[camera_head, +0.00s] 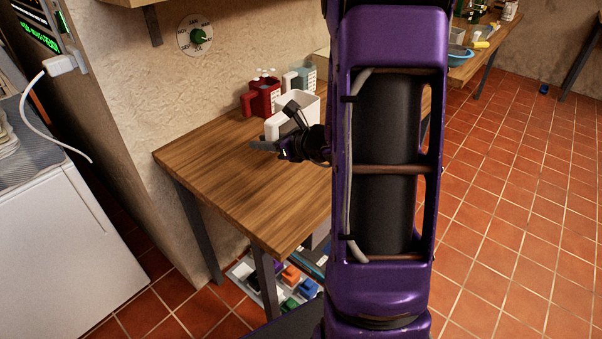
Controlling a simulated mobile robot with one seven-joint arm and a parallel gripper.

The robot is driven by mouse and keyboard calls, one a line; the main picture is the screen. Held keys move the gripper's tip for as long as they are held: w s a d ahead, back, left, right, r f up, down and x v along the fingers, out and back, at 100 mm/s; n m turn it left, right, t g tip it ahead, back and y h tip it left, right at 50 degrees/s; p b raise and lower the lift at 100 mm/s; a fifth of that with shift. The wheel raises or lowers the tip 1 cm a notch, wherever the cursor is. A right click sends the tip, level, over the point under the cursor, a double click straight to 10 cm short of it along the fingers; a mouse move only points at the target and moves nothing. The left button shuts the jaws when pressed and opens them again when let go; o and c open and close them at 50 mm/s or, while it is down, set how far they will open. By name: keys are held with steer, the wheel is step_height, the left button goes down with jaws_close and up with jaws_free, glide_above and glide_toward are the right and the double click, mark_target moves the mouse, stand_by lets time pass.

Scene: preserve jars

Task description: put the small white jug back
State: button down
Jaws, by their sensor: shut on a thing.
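The small white jug (309,103) is at the back part of the wooden table (225,175), in front of a red jug and a pale blue-grey one. It looks upright and box-shaped. My gripper (279,129) reaches it from the right and front, with dark fingers on its near side. My gripper is shut on the white jug. The fingers hide part of it, and I cannot tell whether its base touches the table.
A red jug (262,96) and a blue-grey jug (302,77) stand close behind by the wall. The table's front left is clear. A dial (195,36) hangs on the wall. Several coloured items lie in a tray (242,271) below the table. My arm blocks the table's right side.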

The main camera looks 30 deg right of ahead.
mark_target(274, 182)
steer(key=shift+s+d+f, duration=0.1)
steer(key=shift+d+f, duration=0.1)
steer(key=shift+d, duration=0.2)
steer(key=shift+s+d+f, duration=0.1)
steer(key=shift+d+f, duration=0.05)
steer(key=shift+d, duration=0.25)
step_height(274, 182, down, 10)
steer(key=b, duration=0.2)
steer(key=shift+r+b, duration=0.15)
steer(key=shift+b, duration=0.15)
steer(key=c, duration=0.6)
jaws_free()
steer(key=shift+c, duration=0.2)
